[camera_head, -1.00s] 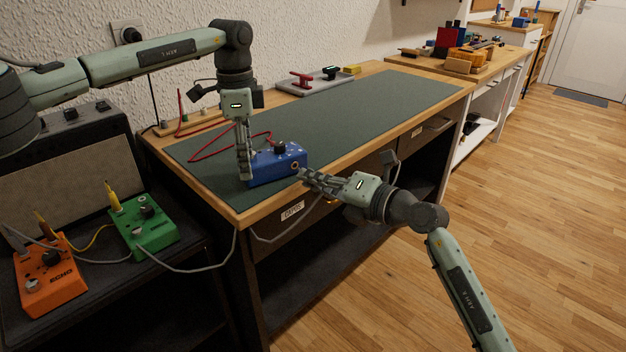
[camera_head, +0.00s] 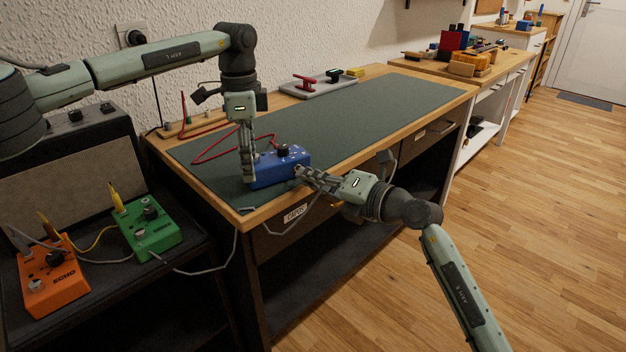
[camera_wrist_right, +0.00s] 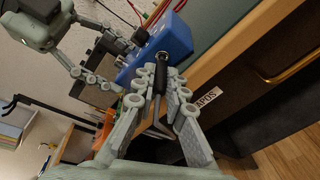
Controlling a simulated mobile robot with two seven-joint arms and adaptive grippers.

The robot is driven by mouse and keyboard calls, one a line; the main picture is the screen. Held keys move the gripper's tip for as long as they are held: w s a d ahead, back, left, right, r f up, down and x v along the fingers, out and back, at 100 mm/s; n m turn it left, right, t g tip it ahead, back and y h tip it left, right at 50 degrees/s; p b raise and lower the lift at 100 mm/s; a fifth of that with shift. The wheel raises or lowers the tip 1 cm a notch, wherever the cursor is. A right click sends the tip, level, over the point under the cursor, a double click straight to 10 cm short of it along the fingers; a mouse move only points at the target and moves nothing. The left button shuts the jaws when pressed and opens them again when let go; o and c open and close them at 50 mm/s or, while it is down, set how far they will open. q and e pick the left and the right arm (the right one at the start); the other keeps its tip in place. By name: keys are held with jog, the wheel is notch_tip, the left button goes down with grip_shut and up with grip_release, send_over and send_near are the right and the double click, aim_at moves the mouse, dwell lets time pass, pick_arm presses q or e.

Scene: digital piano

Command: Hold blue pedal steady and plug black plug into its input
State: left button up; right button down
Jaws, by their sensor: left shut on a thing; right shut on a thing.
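The blue pedal (camera_head: 282,168) sits on the green mat near the front edge of the workbench, with a black knob on top. My left gripper (camera_head: 248,178) points down and is shut on the pedal's left end. My right gripper (camera_head: 303,173) reaches in from the right and is shut on the black plug (camera_wrist_right: 161,72). In the right wrist view the plug lies between the fingertips and points at the side of the blue pedal (camera_wrist_right: 172,40). Its tip is at or very close to the pedal's side; I cannot tell how deep it sits.
A green pedal (camera_head: 150,232) and an orange pedal (camera_head: 52,278) with cables stand on the dark surface at left. A red cable (camera_head: 215,150) lies on the mat (camera_head: 370,115). A grey tray (camera_head: 318,84) is at the back. The mat's right part is clear.

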pick_arm(q)
jog(key=shift+s+f, duration=0.15)
jog(key=shift+f, duration=0.05)
pick_arm(e)
jog(key=shift+w+a, duration=0.3)
jog(key=shift+w, duration=0.25)
jog(key=c, duration=1.5)
grip_release()
jog(key=shift+s, duration=0.1)
jog(key=shift+v, duration=2.45)
jog(key=v, duration=1.2)
jog(key=shift+s+f, duration=0.1)
